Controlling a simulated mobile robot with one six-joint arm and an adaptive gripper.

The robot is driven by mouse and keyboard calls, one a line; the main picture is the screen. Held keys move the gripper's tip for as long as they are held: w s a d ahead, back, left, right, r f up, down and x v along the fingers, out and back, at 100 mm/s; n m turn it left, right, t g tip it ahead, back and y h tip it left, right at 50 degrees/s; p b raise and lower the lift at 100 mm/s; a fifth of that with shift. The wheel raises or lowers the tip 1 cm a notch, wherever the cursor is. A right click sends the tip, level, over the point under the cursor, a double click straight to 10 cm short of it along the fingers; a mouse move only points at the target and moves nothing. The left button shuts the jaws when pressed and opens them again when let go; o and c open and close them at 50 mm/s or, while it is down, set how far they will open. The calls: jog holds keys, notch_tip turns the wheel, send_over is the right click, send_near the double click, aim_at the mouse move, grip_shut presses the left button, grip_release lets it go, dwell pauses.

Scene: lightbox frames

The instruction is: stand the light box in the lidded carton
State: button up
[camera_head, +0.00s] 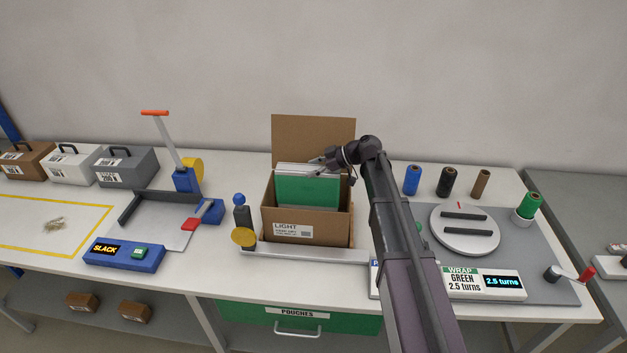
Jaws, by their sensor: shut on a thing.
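The brown lidded carton (340,230) stands at the middle of the bench with its lid raised at the back. A label reading LIGHT is on its front. The light box, a flat panel with a green face (306,193) and a pale top edge, stands upright inside the carton. Its lower part is hidden by the carton's front wall. My gripper (318,167) is over the carton's opening, shut at the panel's top edge. The arm comes in from the lower right. Whether the panel touches the carton's floor cannot be told.
A blue-and-yellow lever tool (186,180) and a grey tray (165,230) are left of the carton. A round turntable (464,242), spools and a WRAP display (462,284) are to the right. Weight boxes (127,168) stand at far left.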

aim_at(313, 181)
jog(key=shift+f+b, duration=1.85)
jog(key=shift+b, duration=0.05)
jog(key=shift+f+b, duration=0.3)
jog(key=shift+s+d+f+b, duration=0.1)
jog(key=shift+s+f+b, duration=0.05)
jog(key=shift+s+b, duration=0.25)
